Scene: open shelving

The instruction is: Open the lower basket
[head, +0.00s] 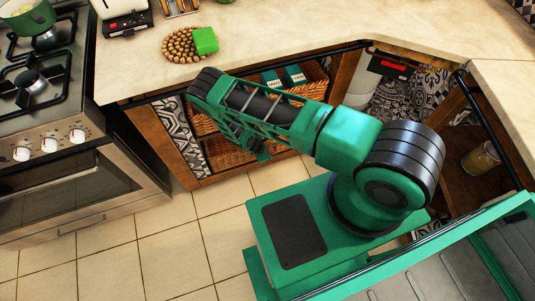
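The lower basket (225,157) is woven wicker and sits low in an open cabinet under the counter, in the head view. It appears pushed in, and my arm hides part of its front. An upper wicker basket (313,90) sits above it, with green packets showing in it. My green and black arm reaches across the front of both baskets. The dark end of my gripper (262,152) hangs below the forearm, in front of the lower basket's right part. Its fingers are too small and dark to tell open from shut, and I cannot tell whether it touches the basket.
An oven with a gas hob (40,130) stands left of the cabinet. The counter (330,30) above holds a toaster (124,17), a round brown trivet (183,45) and a green block (204,40). A jar (481,158) stands on a right shelf. The tiled floor (165,240) at front left is clear.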

